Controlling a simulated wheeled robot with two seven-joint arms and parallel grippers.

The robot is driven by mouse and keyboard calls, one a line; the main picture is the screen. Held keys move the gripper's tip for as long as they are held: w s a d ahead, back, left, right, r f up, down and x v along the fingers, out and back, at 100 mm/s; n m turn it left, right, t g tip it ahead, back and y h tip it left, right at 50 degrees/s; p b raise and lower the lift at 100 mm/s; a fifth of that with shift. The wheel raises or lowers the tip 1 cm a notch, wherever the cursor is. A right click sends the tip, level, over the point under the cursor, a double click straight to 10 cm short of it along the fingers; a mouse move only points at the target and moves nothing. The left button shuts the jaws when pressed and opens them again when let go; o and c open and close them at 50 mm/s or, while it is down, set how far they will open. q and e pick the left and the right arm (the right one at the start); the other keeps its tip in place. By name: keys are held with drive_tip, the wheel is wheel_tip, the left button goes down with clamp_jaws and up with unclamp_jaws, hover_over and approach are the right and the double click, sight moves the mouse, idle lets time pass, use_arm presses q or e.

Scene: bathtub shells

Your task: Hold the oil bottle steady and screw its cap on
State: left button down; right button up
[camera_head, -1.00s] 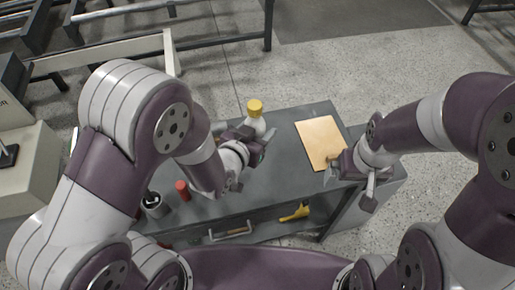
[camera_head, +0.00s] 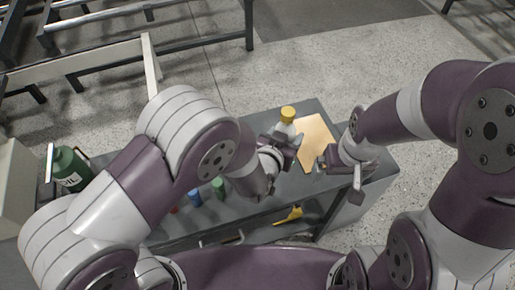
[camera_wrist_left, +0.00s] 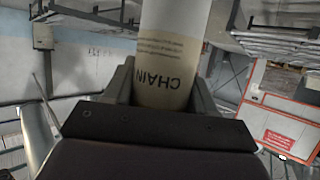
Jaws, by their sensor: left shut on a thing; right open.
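The oil bottle (camera_wrist_left: 170,60) is pale, with the word CHAIN upside down in the left wrist view. In the head view the bottle (camera_head: 288,128) shows behind my left gripper, with a yellow cap (camera_head: 288,112) at its top. How tightly the cap sits cannot be told. My left gripper (camera_head: 284,142) is shut on the bottle, with a finger on each side, and holds it roughly upright over the bench. My right gripper (camera_head: 323,161) is open and empty, to the right of the bottle and apart from it, near the board.
A tan board (camera_head: 316,142) lies on the grey bench (camera_head: 225,212). Small blue (camera_head: 194,197) and green (camera_head: 218,187) items stand at the left, partly behind my left arm. A green oil can (camera_head: 70,168) is further left. A yellow item (camera_head: 290,214) lies on the lower shelf.

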use_arm(q)
drive_tip(key=w+a+f, duration=0.4)
drive_tip(key=a, duration=0.3)
drive_tip(key=shift+w+f, duration=0.15)
drive_tip(key=shift+f, duration=0.25)
drive_tip(key=shift+f, duration=2.05)
drive_tip(key=shift+f+b, duration=0.1)
drive_tip(key=shift+b, duration=0.25)
drive_tip(key=shift+c, duration=1.8)
unclamp_jaws()
